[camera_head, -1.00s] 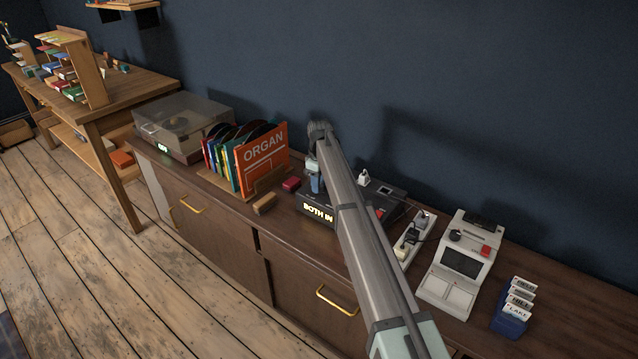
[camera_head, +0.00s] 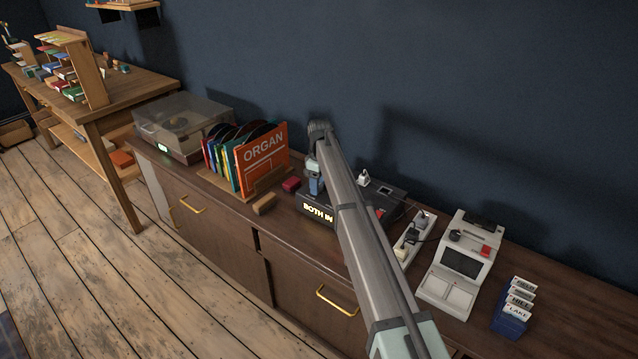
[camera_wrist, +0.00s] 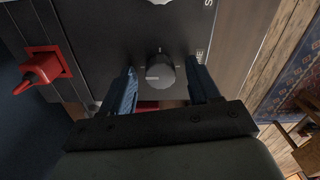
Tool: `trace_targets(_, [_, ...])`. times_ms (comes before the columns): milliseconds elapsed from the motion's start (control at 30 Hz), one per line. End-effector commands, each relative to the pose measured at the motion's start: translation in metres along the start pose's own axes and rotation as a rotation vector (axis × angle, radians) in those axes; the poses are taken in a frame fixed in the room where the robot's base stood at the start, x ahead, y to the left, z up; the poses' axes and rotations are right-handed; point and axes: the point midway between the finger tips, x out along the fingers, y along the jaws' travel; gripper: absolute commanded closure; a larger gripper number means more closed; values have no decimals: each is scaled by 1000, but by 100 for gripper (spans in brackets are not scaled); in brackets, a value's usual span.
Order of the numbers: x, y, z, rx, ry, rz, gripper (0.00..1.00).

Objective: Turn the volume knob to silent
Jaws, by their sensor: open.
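A round dark knob (camera_wrist: 160,72) with a pale mark on it sits on a dark panel (camera_wrist: 105,35) in the wrist view. A small tick shows on the panel beside the knob, with partly cut-off lettering to its right. My gripper (camera_wrist: 162,82) is open, with one blue finger on each side of the knob and apparent gaps beside it. In the head view my gripper (camera_head: 316,183) is over the dark console (camera_head: 312,198) with a lit "BOTH IN" display (camera_head: 318,212). My arm hides part of the console and the knob there.
A red switch (camera_wrist: 42,70) is on the left in the wrist view. In the head view, a record rack (camera_head: 262,160) and turntable (camera_head: 183,128) stand left of the console. A power strip (camera_head: 412,240), a grey device (camera_head: 458,265) and a blue card holder (camera_head: 512,312) stand right.

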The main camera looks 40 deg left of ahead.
Motion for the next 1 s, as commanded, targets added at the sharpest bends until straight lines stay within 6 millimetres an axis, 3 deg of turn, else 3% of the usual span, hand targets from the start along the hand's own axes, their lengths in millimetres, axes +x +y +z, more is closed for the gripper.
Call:
trace_targets(233, [-2, 0, 0, 1, 0, 0, 39])
trace_targets(367, [-13, 0, 0, 1, 1, 1, 39])
trace_targets(800, [-95, 1, 0, 0, 1, 1, 39])
trace_targets(1000, [-123, 0, 0, 0, 0, 0, 39])
